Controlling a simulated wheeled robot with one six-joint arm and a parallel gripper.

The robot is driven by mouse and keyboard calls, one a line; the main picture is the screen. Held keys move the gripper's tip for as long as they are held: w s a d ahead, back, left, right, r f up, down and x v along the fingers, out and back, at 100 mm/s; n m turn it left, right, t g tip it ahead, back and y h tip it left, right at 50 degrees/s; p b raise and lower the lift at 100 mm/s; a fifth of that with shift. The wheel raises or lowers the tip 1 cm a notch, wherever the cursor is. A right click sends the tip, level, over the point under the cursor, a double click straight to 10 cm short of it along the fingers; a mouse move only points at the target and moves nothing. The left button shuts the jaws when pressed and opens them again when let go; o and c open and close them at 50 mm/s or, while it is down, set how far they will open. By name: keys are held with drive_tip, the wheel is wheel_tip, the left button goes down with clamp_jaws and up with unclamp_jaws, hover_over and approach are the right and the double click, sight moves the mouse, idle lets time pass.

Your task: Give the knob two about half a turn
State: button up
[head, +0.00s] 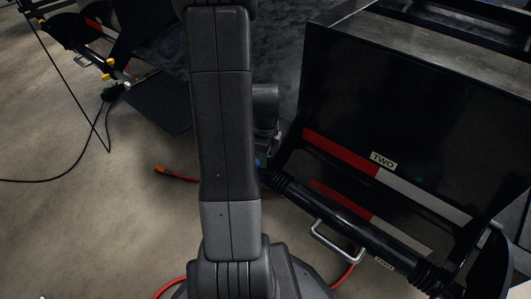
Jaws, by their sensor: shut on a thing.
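The black trailer frame (340,95) at the right has a plate reading TWO (383,160) on its red and white striped panel. My gripper (269,150) is partly visible just right of my arm, at the left edge of this frame. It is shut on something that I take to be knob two. My arm hides most of the grip, so the knob's shape and turn angle cannot be told. A small blue spot (257,163) shows beside my arm just below the gripper.
A black bar (335,222) and a metal handle (335,243) sit low on the frame. An orange-tipped cable (178,175) lies on the concrete floor. Another frame with yellow parts (107,62) stands at the upper left. Open floor (80,220) spreads at the left.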

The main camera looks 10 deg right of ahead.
drive_tip(key=o, duration=1)
wheel_tip(320, 180, up, 14)
drive_tip(key=p, duration=0.5)
drive_tip(key=shift+f, duration=0.1)
